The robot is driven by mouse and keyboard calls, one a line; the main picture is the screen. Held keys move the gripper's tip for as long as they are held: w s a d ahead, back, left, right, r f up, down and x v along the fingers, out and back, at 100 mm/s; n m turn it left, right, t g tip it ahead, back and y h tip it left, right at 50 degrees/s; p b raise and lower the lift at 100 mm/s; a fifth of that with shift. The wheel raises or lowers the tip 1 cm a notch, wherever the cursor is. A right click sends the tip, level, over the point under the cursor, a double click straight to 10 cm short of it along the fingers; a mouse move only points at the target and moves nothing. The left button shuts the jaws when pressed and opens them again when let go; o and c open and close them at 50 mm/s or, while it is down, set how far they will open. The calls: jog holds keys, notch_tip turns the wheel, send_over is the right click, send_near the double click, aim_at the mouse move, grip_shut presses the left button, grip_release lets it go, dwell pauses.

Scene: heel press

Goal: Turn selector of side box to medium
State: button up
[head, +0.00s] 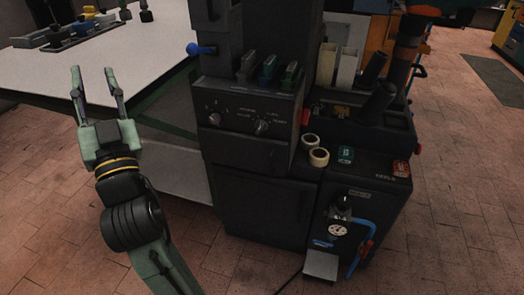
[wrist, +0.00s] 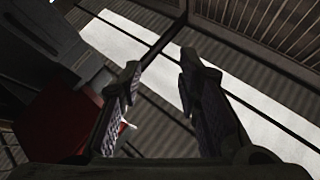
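A dark machine cabinet (head: 255,160) stands in the middle of the head view. Its front panel carries two round selector knobs, a left knob (head: 214,119) and a right knob (head: 261,127), with small pale labels around them. The labels are too small to read, and I cannot tell which setting either knob points to. I cannot tell for sure which part is the side box. My gripper (head: 93,76) is open and empty, fingers pointing up, to the left of the cabinet and apart from it. The wrist view shows the open fingers (wrist: 160,72) with nothing between them.
A white-topped table (head: 130,65) lies behind my gripper. A blue-knobbed lever (head: 200,49) sticks out left from the cabinet. Tape rolls (head: 318,157) lie on a lower dark unit with a pressure gauge (head: 338,230) and blue hose. Brick floor is free in front.

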jog(key=w+d+f+m+g+h+b, duration=0.1)
jog(key=w+d+f+m+h, duration=0.2)
jog(key=w+d+f+h, duration=0.25)
jog(key=w+d+f+m+h+b, duration=0.1)
jog(key=w+d+f+m+h, duration=0.2)
jog(key=d+f+h, duration=0.45)
jog(key=m+g+h+b, duration=0.2)
jog(key=m+g+h, duration=0.2)
jog(key=m, duration=0.1)
send_near(259, 129)
jog(key=p+x, duration=0.2)
jog(key=x, duration=0.7)
jog(key=shift+w+d, duration=0.1)
jog(key=shift+w, duration=0.1)
grip_shut()
